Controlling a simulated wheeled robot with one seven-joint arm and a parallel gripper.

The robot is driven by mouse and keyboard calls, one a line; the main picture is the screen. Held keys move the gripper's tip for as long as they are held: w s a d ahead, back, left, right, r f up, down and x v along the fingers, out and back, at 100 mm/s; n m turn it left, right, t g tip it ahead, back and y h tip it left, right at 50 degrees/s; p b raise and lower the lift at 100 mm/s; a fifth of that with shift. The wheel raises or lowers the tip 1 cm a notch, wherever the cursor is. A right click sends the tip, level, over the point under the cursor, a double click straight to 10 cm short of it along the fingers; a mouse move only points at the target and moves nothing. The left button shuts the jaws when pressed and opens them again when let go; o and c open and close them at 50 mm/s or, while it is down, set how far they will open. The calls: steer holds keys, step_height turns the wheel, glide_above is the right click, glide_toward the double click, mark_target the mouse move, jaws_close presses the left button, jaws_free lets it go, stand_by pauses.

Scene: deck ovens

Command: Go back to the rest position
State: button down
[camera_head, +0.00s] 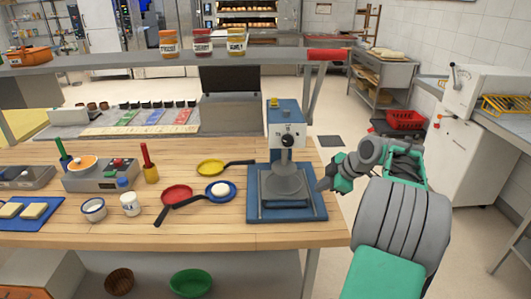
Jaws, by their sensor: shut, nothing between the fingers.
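My gripper (324,185) is at the end of my grey and green arm, which comes up from the lower right of the head view. The gripper points left, at the right edge of the wooden counter (222,234), close beside a blue press (286,133) with a black knob. Its fingers look small and dark and are shut with nothing between them. I cannot tell whether the fingertips touch the press base (308,212) or stand just apart from it.
Yellow (211,167) and red (176,194) pans and a blue pan (218,198) with a white round thing lie left of the press. A shelf (130,60) with jars crosses above the counter. A white machine (483,95) stands on the right. Floor shows behind my arm.

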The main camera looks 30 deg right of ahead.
steer(key=a+r+m+g, duration=0.2)
steer(key=a+m, duration=0.2)
steer(key=a, duration=1.3)
steer(key=s+a+f+m+g+h, duration=0.1)
steer(key=s+a+f+m, duration=0.3)
steer(key=s+a, duration=1.1)
steer(key=s+m+h, duration=0.1)
steer(key=s+m, duration=0.1)
steer(key=m, duration=0.1)
steer(key=shift+s+a+f+m+g, duration=0.15)
steer(key=shift+s+a+m+g, duration=0.15)
steer(key=shift+g, duration=0.1)
